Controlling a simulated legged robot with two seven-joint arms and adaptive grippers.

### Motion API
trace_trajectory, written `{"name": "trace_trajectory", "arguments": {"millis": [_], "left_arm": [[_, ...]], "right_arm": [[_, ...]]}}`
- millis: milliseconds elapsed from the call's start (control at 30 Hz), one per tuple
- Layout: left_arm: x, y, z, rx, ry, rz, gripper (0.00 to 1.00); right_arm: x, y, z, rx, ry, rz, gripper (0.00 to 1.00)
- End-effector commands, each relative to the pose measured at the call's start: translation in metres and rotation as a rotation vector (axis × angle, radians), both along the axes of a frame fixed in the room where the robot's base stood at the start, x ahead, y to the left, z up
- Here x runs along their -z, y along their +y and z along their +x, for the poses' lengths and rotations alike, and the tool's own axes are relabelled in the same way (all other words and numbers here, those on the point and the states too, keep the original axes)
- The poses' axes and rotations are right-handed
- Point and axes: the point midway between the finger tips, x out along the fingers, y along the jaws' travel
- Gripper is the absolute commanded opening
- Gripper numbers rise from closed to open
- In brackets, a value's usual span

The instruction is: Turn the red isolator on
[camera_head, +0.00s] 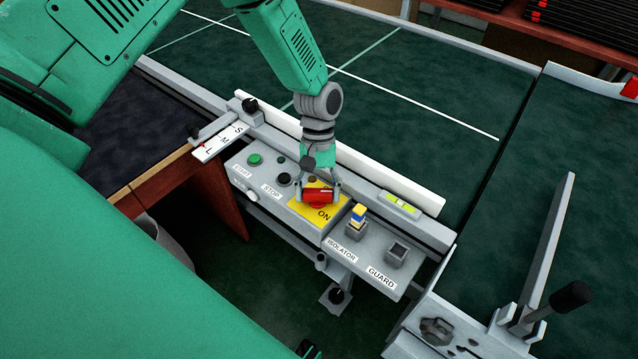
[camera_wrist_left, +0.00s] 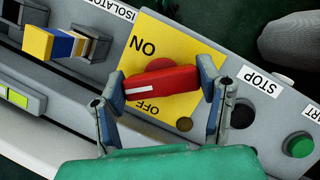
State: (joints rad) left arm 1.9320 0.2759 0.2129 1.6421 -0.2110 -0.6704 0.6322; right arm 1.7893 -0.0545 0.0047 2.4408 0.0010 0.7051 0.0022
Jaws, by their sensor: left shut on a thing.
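The red isolator handle (camera_head: 317,195) sits on a yellow plate (camera_head: 302,212) on the grey control panel. My left gripper (camera_head: 319,190) comes down from above and is shut on the handle. In the left wrist view, the red handle (camera_wrist_left: 165,85) lies across the plate between the two fingers, one at each end. The word ON shows on one side of the handle and OFF on the other. A white stripe marks the handle's left part in that view. My right gripper is not in view.
The panel also has a green start button (camera_head: 255,159), a black stop button (camera_head: 284,179), a yellow and blue key-like block (camera_head: 357,217) and an empty guard socket (camera_head: 398,250). A white rail with a level (camera_head: 399,202) runs behind. A black-knobbed lever (camera_head: 570,297) stands at right.

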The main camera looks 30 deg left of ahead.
Motion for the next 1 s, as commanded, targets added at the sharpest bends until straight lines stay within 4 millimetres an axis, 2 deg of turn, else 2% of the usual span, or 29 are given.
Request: {"name": "trace_trajectory", "arguments": {"millis": [500,1000], "left_arm": [[0.0,0.001,0.005,0.455,-0.012,0.007,0.31],[0.0,-0.001,0.005,0.653,-0.012,0.006,0.31]], "right_arm": [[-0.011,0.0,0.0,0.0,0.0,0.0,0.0],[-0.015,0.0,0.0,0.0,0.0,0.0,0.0]]}}
